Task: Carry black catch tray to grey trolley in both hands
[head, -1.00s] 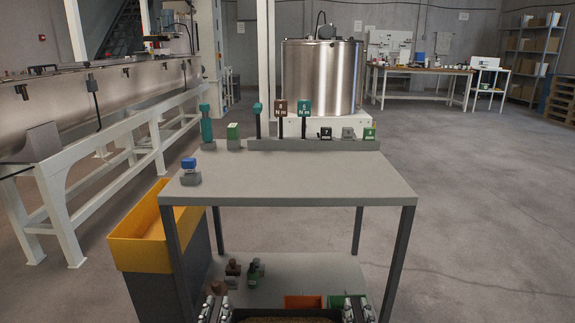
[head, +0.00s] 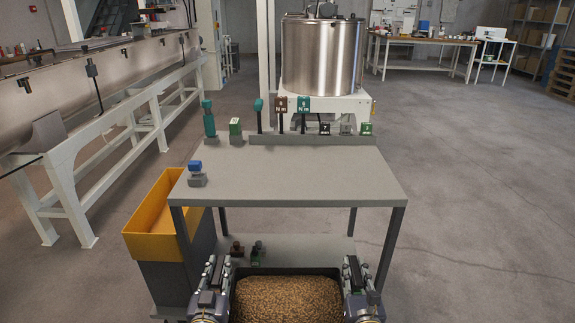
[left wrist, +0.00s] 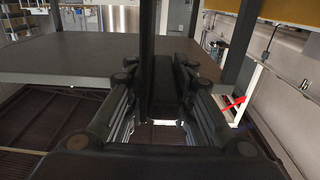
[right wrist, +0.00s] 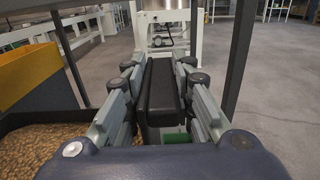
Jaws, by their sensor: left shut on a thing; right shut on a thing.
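The black catch tray (head: 290,270) is at the bottom middle of the head view, with brown granules (head: 287,298) inside. My left gripper (head: 219,268) is shut on its left side and my right gripper (head: 354,270) on its right side. In the right wrist view, a black piece of the tray (right wrist: 160,88) lies between the fingers, with granules at the lower left. The left wrist view is dark around its fingers. The grey trolley (head: 290,175) stands directly ahead, with a top deck and a lower shelf (head: 300,247). The tray's near side is out of frame.
A yellow-topped bin (head: 160,225) stands left of the trolley. The middle of the top deck is clear.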

